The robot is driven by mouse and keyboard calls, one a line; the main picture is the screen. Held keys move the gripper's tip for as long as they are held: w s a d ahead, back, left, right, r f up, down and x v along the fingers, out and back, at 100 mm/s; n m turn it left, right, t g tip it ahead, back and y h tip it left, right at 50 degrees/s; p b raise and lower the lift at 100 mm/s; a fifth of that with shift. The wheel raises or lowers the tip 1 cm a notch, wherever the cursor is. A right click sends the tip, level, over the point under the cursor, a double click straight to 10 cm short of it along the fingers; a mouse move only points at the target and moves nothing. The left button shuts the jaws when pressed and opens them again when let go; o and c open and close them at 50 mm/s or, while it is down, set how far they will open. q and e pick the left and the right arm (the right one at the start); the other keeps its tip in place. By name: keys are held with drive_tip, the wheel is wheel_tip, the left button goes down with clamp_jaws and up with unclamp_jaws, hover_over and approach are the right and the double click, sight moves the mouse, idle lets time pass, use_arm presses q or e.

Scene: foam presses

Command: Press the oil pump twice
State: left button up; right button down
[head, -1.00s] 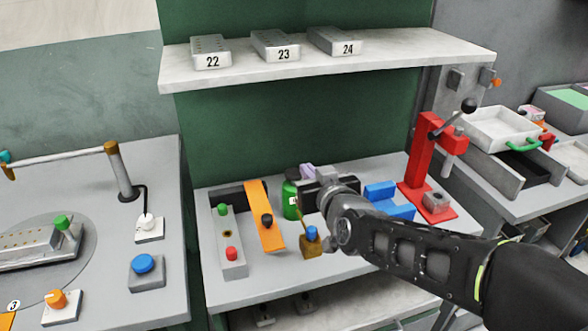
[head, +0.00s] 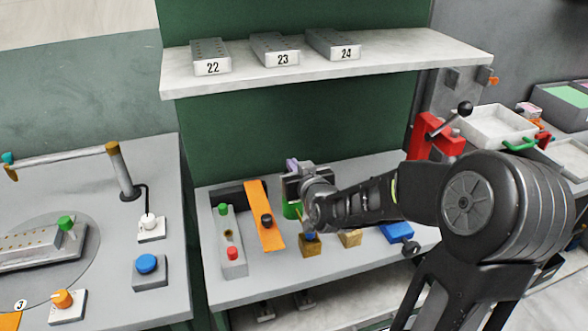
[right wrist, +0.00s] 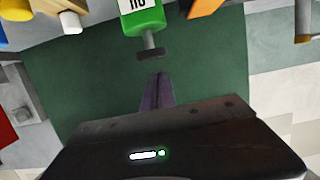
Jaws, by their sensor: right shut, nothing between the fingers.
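The oil pump is a green bottle. In the head view, its green body (head: 291,211) stands on the grey table, with its top hidden behind my right gripper. In the right wrist view the green bottle (right wrist: 143,17), with a white label, is at the top, and its dark pump head (right wrist: 150,53) points toward my fingers. My right gripper (head: 292,165) is over the bottle in the head view. Its purple fingers (right wrist: 158,80) are shut and empty, and in the wrist picture a small gap shows between their tips and the pump head. My left gripper is out of view.
Wooden blocks (head: 311,246) and a blue clamp (head: 397,232) lie to the right, near my arm. A red press (head: 424,137) is farther right. A white shelf (head: 400,62) hangs above.

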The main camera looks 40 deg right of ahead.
drive_tip(key=shift+f, duration=0.9)
wheel_tip(320, 180, down, 2)
drive_tip(key=b, duration=0.3)
drive_tip(key=shift+f, duration=0.2)
drive_tip(key=shift+s, duration=0.1)
